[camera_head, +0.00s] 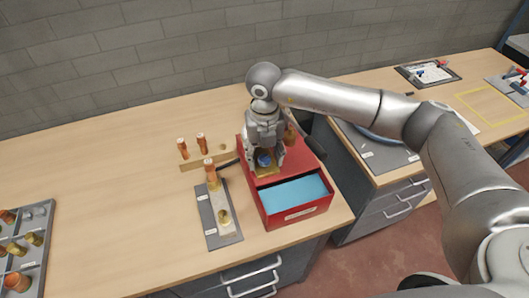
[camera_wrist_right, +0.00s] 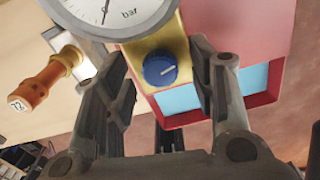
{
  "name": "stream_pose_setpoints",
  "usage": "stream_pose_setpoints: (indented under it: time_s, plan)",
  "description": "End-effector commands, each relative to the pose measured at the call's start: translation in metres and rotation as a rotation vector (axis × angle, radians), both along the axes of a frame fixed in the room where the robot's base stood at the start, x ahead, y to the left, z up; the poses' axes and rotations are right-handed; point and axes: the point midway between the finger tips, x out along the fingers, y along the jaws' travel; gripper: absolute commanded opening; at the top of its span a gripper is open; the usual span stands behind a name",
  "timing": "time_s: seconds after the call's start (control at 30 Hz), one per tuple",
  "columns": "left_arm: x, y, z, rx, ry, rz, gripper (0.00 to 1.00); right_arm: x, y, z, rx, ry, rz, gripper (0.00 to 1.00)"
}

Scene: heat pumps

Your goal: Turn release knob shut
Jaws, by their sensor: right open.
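The blue round release knob (camera_wrist_right: 160,68) with a pale pointer mark sits on a yellow block (camera_wrist_right: 166,45) on the red box (camera_head: 284,160). In the head view the knob (camera_head: 264,160) is partly covered by my right gripper (camera_head: 264,158). My right gripper is open, pointing down at the knob, one finger on each side of it. In the right wrist view a gap shows between the knob and both fingers (camera_wrist_right: 156,66). The knob's pointer aims to the right in that view. My left gripper is not in view.
A round pressure gauge (camera_wrist_right: 108,10) marked "bar" sits close beside the knob. The red box has an open blue-lined tray (camera_head: 295,194). A grey plate (camera_head: 222,228) with a copper-topped piece stands left. A parts tray (camera_head: 40,225) lies at far left.

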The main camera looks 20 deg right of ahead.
Motion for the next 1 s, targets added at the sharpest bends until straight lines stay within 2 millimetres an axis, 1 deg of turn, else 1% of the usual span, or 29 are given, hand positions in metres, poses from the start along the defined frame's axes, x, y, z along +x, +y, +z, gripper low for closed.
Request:
stream_pose_setpoints:
  time_s: [0.07, 0.43, 0.57, 0.7, 0.8, 1.0]
  plan:
    - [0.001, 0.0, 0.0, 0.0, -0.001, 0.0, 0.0, 0.0, 0.0, 0.0, 0.0, 0.0, 0.0, 0.52]
    - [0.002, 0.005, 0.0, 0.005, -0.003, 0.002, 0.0, 0.0, 0.0, 0.0, 0.0, 0.0, 0.0, 0.04]
    - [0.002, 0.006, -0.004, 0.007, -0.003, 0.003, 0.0, 0.0, 0.0, -0.001, 0.001, 0.0, -0.024, 0.04]
    - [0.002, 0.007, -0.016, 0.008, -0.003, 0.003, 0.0, 0.0, 0.0, -0.003, 0.002, -0.001, -0.127, 0.05]
    - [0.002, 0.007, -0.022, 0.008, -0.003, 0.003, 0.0, 0.001, 0.0, -0.002, 0.002, -0.002, -0.202, 0.05]
    - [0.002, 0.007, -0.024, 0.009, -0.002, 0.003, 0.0, 0.0, 0.0, 0.0, 0.001, -0.001, -0.268, 0.05]
